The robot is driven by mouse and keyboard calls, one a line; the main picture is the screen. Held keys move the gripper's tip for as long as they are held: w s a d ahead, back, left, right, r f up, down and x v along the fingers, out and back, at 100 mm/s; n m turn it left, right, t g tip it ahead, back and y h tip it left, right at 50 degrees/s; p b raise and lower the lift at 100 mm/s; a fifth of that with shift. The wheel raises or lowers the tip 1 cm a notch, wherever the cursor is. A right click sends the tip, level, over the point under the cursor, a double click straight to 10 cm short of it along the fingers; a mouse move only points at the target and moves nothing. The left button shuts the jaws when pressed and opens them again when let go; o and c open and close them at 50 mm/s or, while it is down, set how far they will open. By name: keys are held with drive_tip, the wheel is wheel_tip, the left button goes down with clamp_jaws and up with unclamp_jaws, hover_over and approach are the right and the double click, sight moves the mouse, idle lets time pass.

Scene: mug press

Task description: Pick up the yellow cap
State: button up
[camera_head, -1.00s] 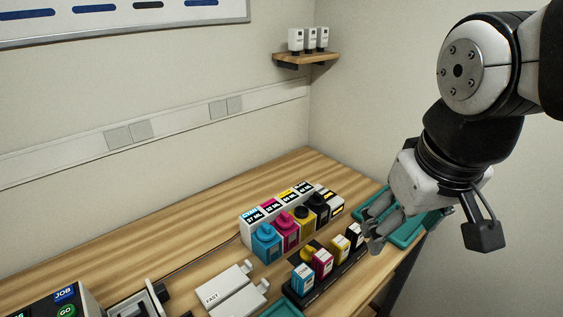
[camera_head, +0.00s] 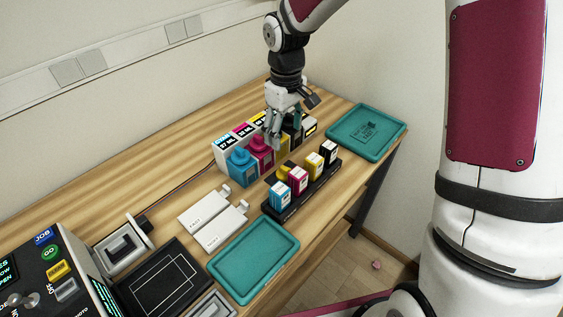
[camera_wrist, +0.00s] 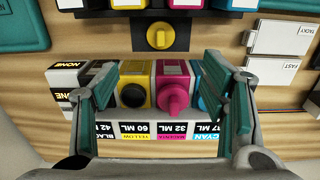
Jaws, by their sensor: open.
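The yellow cap (camera_head: 283,173) sits on a black tab between the row of ink bottles and the cartridge rack (camera_head: 300,187). In the wrist view the yellow cap (camera_wrist: 160,36) shows from above, beyond the bottles. The yellow bottle (camera_wrist: 136,88) has a dark top and no yellow cap on it. My gripper (camera_head: 275,143) is above the bottle row, its fingers pointing down. In the wrist view my gripper (camera_wrist: 163,80) is open and empty, with the yellow and magenta bottles seen between its fingers. It is apart from the yellow cap.
Cyan (camera_head: 242,168) and magenta (camera_head: 261,152) capped bottles stand in the row. Several cartridges stand in the rack. Teal trays lie at the back right (camera_head: 393,125) and the front (camera_head: 287,239). White blocks (camera_head: 203,207) lie left of the rack; a control box (camera_head: 62,268) stands at lower left.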

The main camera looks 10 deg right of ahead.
sight(285, 167)
wheel_tip(285, 167, down, 14)
drive_tip(key=shift+f, duration=0.1)
idle(0.6)
drive_tip(key=shift+c, duration=0.2)
drive_tip(key=c, duration=0.9)
